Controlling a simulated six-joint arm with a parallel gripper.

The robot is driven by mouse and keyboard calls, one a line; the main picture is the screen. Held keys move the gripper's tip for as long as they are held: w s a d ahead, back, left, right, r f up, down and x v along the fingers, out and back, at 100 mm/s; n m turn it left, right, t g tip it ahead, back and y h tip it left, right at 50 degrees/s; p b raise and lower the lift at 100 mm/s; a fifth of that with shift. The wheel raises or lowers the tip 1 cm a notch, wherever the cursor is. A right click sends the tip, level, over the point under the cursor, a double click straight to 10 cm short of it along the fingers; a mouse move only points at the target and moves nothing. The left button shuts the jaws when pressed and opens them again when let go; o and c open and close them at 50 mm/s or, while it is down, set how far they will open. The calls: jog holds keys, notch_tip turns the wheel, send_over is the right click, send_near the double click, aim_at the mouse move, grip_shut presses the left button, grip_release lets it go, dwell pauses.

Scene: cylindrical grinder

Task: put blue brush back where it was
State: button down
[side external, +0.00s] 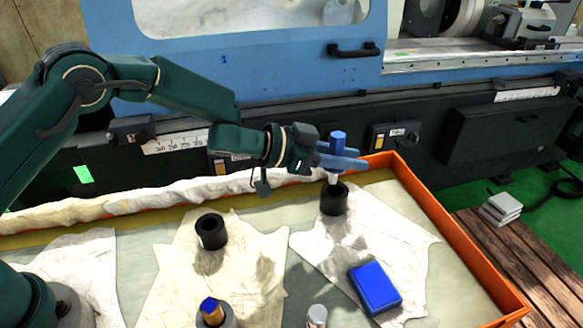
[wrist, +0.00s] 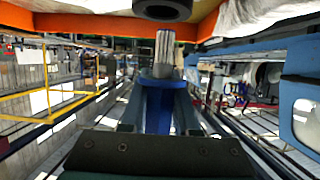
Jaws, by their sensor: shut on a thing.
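The blue brush (side external: 338,142) has a blue handle and a pale metallic lower end. It stands upright in my gripper (side external: 343,160), whose blue fingers are shut on it. The brush's lower end is at the mouth of a black cup (side external: 334,201) on the right cloth. I cannot tell from the side whether it is inside. In the wrist view the brush's metallic end (wrist: 165,48) points at the cup (wrist: 162,9), with a small apparent gap. A second black cup (side external: 211,232) on the middle cloth looks empty.
A blue box (side external: 374,288) lies on the right cloth. A holder with a blue and yellow item (side external: 211,310) and a pale cylinder (side external: 317,316) stand at the front. The orange tray rim (side external: 440,219) bounds the right; the blue machine (side external: 260,60) stands behind.

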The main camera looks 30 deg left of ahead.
jog(key=shift+d+f, duration=0.2)
jog(key=shift+f, duration=0.95)
jog(key=shift+d+f, duration=0.15)
jog(key=shift+f, duration=0.95)
jog(key=shift+f, duration=0.35)
jog(key=shift+f, duration=0.15)
jog(key=c, duration=0.7)
grip_release()
jog(key=shift+o, duration=0.2)
